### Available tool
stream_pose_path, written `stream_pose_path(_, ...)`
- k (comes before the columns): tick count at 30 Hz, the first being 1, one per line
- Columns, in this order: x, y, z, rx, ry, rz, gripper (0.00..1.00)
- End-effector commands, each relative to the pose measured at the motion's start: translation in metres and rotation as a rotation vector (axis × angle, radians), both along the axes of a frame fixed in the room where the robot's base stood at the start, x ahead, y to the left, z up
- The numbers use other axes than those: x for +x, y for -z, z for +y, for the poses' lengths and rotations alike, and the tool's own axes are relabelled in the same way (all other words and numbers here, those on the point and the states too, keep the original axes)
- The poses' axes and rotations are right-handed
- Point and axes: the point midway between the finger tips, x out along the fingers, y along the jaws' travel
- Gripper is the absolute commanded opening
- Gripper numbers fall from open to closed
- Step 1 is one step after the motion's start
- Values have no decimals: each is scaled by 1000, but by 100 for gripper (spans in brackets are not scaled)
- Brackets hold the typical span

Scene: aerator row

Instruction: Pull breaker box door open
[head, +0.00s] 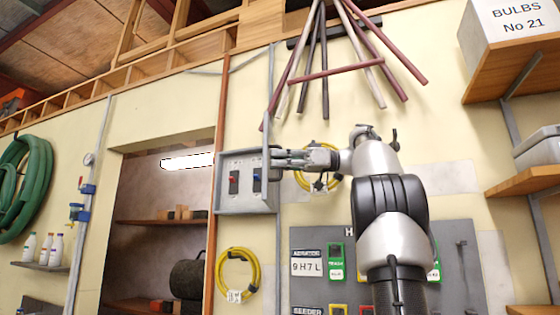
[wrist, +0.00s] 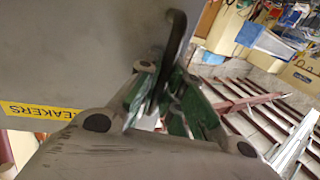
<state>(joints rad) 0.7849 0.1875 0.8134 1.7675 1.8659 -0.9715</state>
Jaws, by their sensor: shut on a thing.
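The grey breaker box (head: 230,205) is on the cream wall in the head view. Its front is uncovered, and a red switch (head: 234,180) and a dark blue switch (head: 257,180) show inside. The door (head: 268,150) stands out from the box's right side, seen nearly edge-on. My gripper (head: 281,157) reaches in from the right at the door. In the wrist view, the grey door (wrist: 80,50) with a yellow label fills the upper left. Its dark curved handle (wrist: 176,38) runs between the green-padded fingers of my gripper (wrist: 165,100), which are shut on it.
A yellow cable coil (head: 323,146) hangs behind my gripper, and another (head: 222,270) hangs below the box. A grey panel (head: 455,265) with labels and switches is low on the right. A shelved recess (head: 160,221) lies left of the box. Long poles (head: 325,70) hang above.

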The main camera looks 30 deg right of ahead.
Motion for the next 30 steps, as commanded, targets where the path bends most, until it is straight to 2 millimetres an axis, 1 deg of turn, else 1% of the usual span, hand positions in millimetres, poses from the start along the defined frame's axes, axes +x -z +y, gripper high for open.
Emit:
stream_pose_path(5,0,2,0,-3,-1,3,0)
stream_pose_path(6,0,2,0,-3,-1,3,13)
stream_pose_path(7,0,1,0,-3,0,3,18)
stream_pose_path(17,0,1,-2,0,1,1,19)
stream_pose_path(20,-4,1,-11,0,4,1,19)
stream_pose_path(27,-22,1,-49,0,4,1,19)
stream_pose_path(30,-27,1,-61,0,3,1,19)
